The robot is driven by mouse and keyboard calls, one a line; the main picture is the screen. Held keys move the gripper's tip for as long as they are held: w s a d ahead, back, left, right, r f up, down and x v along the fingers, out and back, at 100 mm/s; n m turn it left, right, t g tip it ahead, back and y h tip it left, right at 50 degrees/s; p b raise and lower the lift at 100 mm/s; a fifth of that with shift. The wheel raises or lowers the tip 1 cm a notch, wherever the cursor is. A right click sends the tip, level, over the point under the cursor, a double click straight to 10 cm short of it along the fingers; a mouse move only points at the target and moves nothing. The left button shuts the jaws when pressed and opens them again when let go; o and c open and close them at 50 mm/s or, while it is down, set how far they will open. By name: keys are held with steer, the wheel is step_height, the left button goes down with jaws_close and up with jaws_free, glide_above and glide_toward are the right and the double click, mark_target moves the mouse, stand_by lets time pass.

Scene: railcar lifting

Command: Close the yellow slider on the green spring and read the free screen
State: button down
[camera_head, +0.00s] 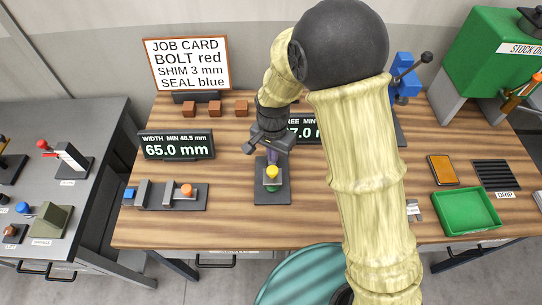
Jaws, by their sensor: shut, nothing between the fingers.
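The yellow slider (272,172) sits on a small dark stand (272,196) in the middle of the table. The green spring (272,187) shows just below the yellow slider, mostly hidden by it. The free screen (302,129) stands behind the stand. My arm covers both of its sides; only part of its label and "7.0" with part of the unit show, and any leading digit is hidden. My gripper (269,146) is shut and empty, just above and behind the yellow slider. I cannot tell whether it touches the stand.
A width screen (177,146) reads 65.0 mm, min 48.5 mm. A slide gauge (165,195) with an orange knob lies at left. A job card (187,64) stands behind several brown blocks. A green tray (466,211) and orange pad (442,170) lie at right. My arm crosses the right-centre.

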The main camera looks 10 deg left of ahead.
step_height(320, 180, up, 5)
steer(key=p, duration=0.3)
steer(key=shift+f, duration=0.1)
stand_by(0.5)
steer(key=s+d+r+n+t+b, duration=0.1)
steer(key=s+d+b, duration=0.2)
steer(key=d, duration=0.9)
steer(key=s+d+r+n+t+b, duration=0.1)
steer(key=s+d+b, duration=0.3)
steer(key=d, duration=0.9)
steer(key=shift+d+n+t, duration=0.3)
steer(key=shift+n, duration=0.4)
